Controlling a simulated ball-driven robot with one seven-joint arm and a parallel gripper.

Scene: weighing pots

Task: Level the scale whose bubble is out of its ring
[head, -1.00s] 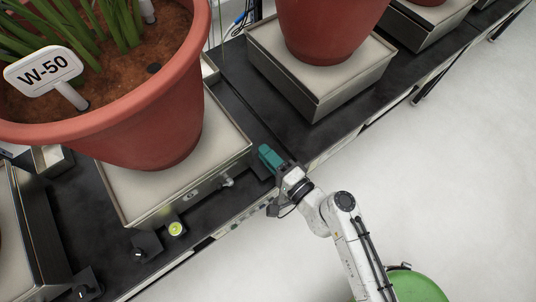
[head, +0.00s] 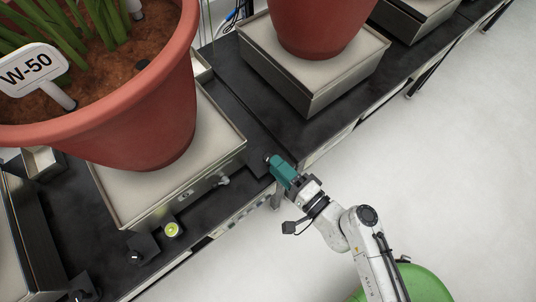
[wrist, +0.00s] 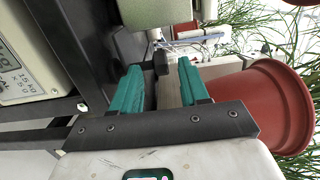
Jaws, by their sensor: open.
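A steel scale (head: 112,197) bears the large terracotta pot (head: 160,120) with the tag W-50 (head: 30,70). Its round yellow-green bubble level (head: 172,229) sits at the front edge; the bubble's place in the ring is too small to tell. A black foot block with a knob (head: 140,248) stands left of the level, and another black block (head: 258,163) stands by the scale's right corner. My gripper (head: 275,164) has teal fingers and is close to that right block. In the wrist view my gripper (wrist: 159,68) is open, with a dark knob (wrist: 160,58) ahead between the fingertips, apparently untouched.
A second scale (head: 310,88) with a terracotta pot (head: 315,25) stands farther right on the black bench (head: 225,75). Another scale edge (head: 25,235) is at the left. A display panel (wrist: 20,70) is at the left in the wrist view. The pale floor (head: 450,170) is clear.

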